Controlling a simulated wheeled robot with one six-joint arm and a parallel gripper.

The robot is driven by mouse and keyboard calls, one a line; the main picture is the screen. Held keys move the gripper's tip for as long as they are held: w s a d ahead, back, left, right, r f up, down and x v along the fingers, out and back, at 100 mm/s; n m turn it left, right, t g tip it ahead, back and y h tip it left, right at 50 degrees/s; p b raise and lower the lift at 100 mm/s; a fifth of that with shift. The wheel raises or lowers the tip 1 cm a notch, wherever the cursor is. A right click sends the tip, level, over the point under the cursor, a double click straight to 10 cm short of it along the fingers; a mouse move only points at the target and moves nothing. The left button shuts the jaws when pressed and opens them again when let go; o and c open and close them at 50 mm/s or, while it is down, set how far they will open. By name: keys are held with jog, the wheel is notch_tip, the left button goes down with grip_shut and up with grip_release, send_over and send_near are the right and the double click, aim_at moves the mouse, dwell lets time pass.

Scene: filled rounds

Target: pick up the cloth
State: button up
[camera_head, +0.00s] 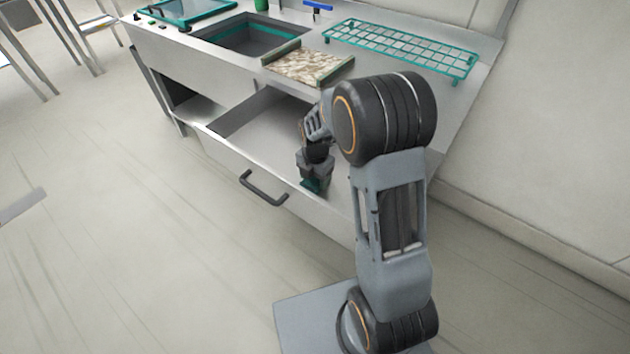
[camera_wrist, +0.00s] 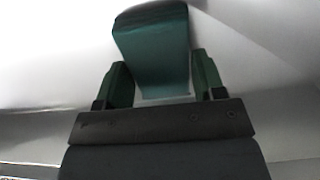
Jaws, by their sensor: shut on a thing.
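My gripper (camera_head: 314,178) reaches down into the open drawer, near its front wall. In the wrist view, a dark teal, block-like folded piece, which looks like the cloth (camera_wrist: 155,45), sits between the two dark green fingers of my gripper (camera_wrist: 162,75). The gripper is shut on it. In the head view only a small teal patch shows at the gripper's tip; I cannot tell there which part is cloth and which is finger. Whether the cloth touches the drawer floor is unclear.
The drawer (camera_head: 262,132) is pulled out, with a dark handle (camera_head: 263,188) on its front. Above it, the counter holds a sink (camera_head: 250,37), a speckled board (camera_head: 308,66) with teal ends and a teal wire rack (camera_head: 400,48). The floor at left is largely clear.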

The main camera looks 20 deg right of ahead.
aim_at(315, 179)
notch_tip(315, 179, up, 10)
jog(key=shift+p, duration=0.45)
